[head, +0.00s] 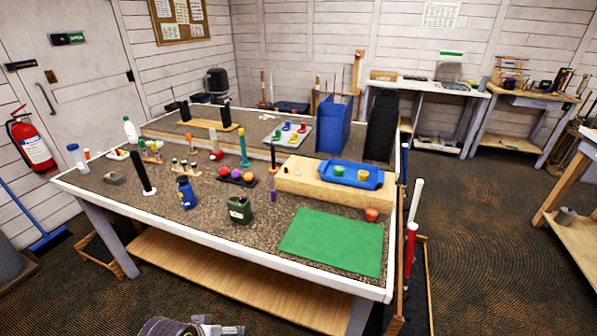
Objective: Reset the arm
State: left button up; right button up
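Part of one of my arms (185,327) shows at the bottom edge, left of centre, in front of the workbench (235,262). It has a dark rounded body and light grey metal pieces that look like part of my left gripper. Its fingertips are cut off or too unclear to tell open from shut, and no held object shows. It is apart from the bench and the things on it. My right arm and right gripper are not in view.
Open floor lies right.

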pick_arm(q)
jog(key=shift+s+a+m+g+y, duration=0.65)
jog(key=shift+s+a+m, duration=0.4)
jog(key=shift+s, duration=0.65)
notch_tip(320, 180, down, 32)
jog(key=s+a+f+g, duration=0.1)
jog(key=s+a, duration=0.1)
jog(key=s+a+f, duration=0.3)
jog(key=s+f, duration=0.6)
jog(key=s, duration=0.1)
jog(key=s+a+f+g, duration=0.1)
jog(key=s+a+f, duration=0.2)
jog(key=s+f, duration=0.7)
jog(key=shift+s+a+f+m+y, duration=0.15)
jog(key=shift+s+a+m+y, duration=0.15)
jog(key=shift+s, duration=0.3)
